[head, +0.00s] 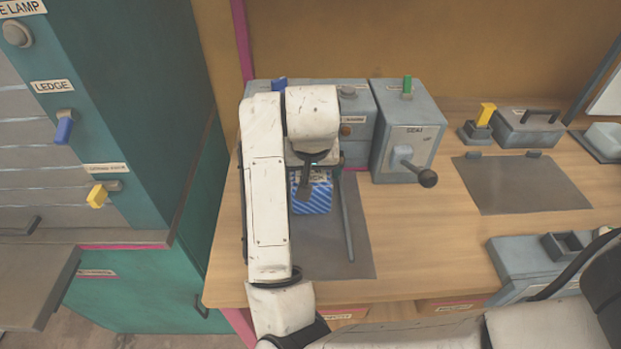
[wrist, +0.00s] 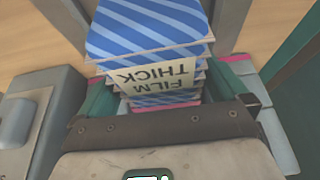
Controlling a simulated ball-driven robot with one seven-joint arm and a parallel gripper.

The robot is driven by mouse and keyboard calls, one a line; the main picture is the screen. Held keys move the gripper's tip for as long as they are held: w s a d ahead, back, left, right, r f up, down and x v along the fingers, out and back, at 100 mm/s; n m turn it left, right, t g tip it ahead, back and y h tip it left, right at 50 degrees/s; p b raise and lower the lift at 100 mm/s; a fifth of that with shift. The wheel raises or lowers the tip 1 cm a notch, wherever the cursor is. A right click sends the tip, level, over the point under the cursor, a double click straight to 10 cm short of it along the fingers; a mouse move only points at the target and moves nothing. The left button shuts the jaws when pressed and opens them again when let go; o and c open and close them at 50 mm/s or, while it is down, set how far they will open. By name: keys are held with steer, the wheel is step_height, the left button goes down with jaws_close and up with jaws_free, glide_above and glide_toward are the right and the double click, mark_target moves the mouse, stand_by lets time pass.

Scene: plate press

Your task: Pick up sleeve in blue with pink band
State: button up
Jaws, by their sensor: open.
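A blue striped sleeve (wrist: 150,25) lies on top of a stack in the wrist view. A cream label on the stack reads "FILM THICK" upside down. In the head view the blue striped stack (head: 312,198) stands on the dark mat, partly hidden by my gripper (head: 308,178). My gripper (wrist: 172,88) is open, with a finger on each side of the stack. Whether the fingers touch it, I cannot tell.
A grey press unit with switches (head: 358,104) stands behind the stack. A grey box with a crank lever (head: 408,130) is to its right. A thin rod (head: 346,225) lies along the dark mat (head: 325,255). A teal cabinet (head: 130,110) rises at left.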

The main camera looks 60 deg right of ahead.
steer(key=shift+f, duration=0.25)
stand_by(0.4)
steer(key=c, duration=1)
steer(key=shift+o, duration=0.2)
steer(key=shift+r, duration=0.1)
steer(key=shift+a+r, duration=0.15)
steer(key=shift+r, duration=0.2)
steer(key=s+a+r+p, duration=0.1)
steer(key=s+a+r, duration=0.6)
steer(key=a, duration=0.3)
steer(key=shift+s+a+r+p, duration=0.3)
steer(key=shift+s+a+p, duration=0.1)
steer(key=shift+s, duration=0.4)
